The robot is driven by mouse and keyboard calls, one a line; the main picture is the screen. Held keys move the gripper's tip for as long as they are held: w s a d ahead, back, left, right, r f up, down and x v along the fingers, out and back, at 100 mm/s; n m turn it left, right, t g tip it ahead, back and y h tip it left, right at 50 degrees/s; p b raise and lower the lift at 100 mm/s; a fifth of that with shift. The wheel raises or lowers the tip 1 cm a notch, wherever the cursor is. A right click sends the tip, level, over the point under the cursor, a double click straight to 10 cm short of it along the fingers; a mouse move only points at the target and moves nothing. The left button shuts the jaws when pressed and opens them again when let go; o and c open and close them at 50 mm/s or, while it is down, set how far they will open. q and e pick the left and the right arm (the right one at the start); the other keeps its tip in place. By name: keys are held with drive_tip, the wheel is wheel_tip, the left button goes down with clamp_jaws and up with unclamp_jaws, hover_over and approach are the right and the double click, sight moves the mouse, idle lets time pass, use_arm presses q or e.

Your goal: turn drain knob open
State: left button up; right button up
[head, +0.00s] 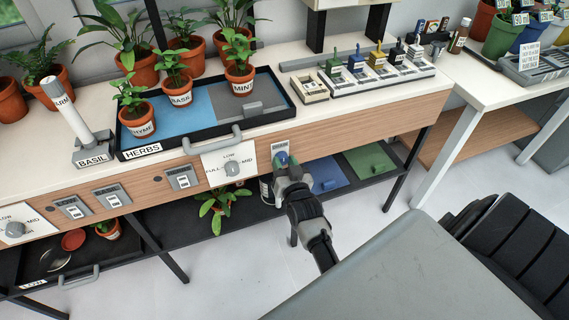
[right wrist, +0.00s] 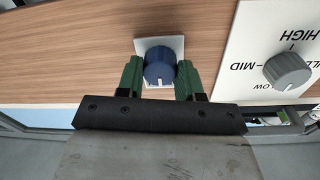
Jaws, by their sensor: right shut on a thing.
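The drain knob appears to be the round dark blue knob (right wrist: 160,68) on a small white plate (right wrist: 172,43) on the wooden front panel. In the right wrist view a pale mark on the knob points down in the picture. My right gripper (right wrist: 160,80) has its green fingers on either side of the knob and is shut on it. In the head view the same gripper (head: 284,166) reaches the panel's front and hides most of the knob and the lower plate. My left gripper is not in view.
A grey dial (head: 232,169) labelled FULL, LOW and MID sits left of the blue knob. Above, a black tray (head: 280,113) holds herb pots. A dark shelf (head: 260,208) runs below. The floor (head: 375,215) right of my right arm is clear.

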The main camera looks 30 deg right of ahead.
drive_tip(key=shift+r+m+p, duration=0.1)
drive_tip(key=shift+m+p, duration=0.45)
drive_tip(key=shift+m, duration=0.65)
drive_tip(key=m+p, duration=0.1)
drive_tip(key=m, duration=0.2)
drive_tip(key=shift+m+p, duration=0.3)
drive_tip(key=shift+p, duration=0.1)
drive_tip(key=m, duration=0.6)
drive_tip(key=shift+m+g, duration=0.3)
drive_tip(key=shift+m, duration=0.1)
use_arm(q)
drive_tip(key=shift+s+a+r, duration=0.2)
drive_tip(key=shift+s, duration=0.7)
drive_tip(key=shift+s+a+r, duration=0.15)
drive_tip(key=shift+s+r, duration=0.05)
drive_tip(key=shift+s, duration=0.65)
use_arm(e)
drive_tip(key=shift+m+y, duration=0.4)
drive_tip(key=shift+m, duration=1.8)
use_arm(q)
drive_tip(key=shift+b, duration=0.3)
use_arm(e)
drive_tip(key=o, duration=0.9)
